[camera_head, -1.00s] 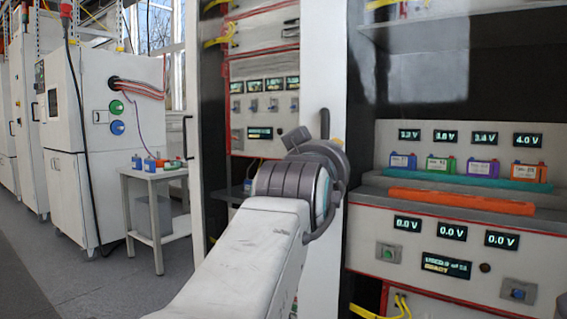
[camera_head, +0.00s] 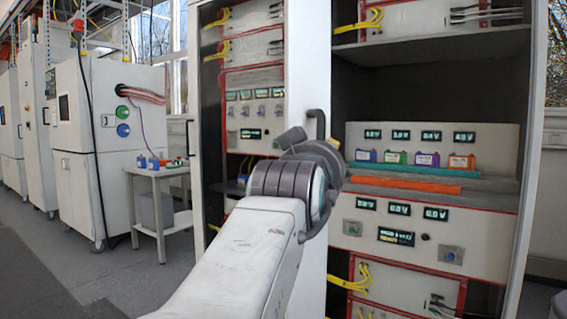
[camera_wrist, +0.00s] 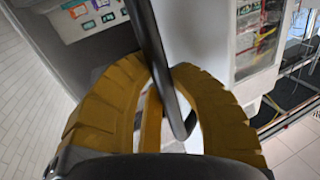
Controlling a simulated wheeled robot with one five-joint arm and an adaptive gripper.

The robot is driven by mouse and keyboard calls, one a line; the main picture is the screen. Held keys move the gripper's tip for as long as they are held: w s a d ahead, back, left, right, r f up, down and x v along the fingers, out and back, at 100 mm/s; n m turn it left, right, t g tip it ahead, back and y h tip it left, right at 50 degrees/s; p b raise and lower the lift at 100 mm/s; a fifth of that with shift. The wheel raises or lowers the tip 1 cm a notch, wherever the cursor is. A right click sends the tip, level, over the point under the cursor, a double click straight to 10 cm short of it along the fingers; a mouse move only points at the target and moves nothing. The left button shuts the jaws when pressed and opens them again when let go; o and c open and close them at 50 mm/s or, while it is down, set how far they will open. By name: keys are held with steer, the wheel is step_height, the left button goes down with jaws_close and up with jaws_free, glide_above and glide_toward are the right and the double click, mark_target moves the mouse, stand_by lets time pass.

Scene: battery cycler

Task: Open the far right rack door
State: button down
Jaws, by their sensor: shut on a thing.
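The rack door is a white panel (camera_head: 315,70) standing out from the front of the right rack (camera_head: 520,200), whose shelves are exposed. Its dark bar handle (camera_head: 316,122) shows just above my wrist in the head view. In the wrist view the handle (camera_wrist: 150,40) runs down between the yellow fingers of my gripper (camera_wrist: 163,85), which are shut on it. In the head view my gripper (camera_head: 294,138) is mostly hidden behind my grey wrist; only a bit of yellow finger shows.
The right rack holds several small batteries (camera_head: 411,158) above an orange strip (camera_head: 405,184). Another rack with red-framed modules (camera_head: 255,110) stands left of the door. Further left are a small white table (camera_head: 150,176) and white cabinets (camera_head: 95,150). Grey floor (camera_head: 50,265) is clear at left.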

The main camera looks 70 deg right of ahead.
steer(key=shift+a, duration=0.1)
stand_by(0.3)
steer(key=c, duration=1)
jaws_free()
steer(key=shift+a, duration=0.15)
steer(key=a, duration=0.4)
steer(key=s+a, duration=0.1)
steer(key=a, duration=0.6)
steer(key=shift+s+a, duration=0.25)
steer(key=shift+a, duration=0.1)
steer(key=shift+o, duration=0.2)
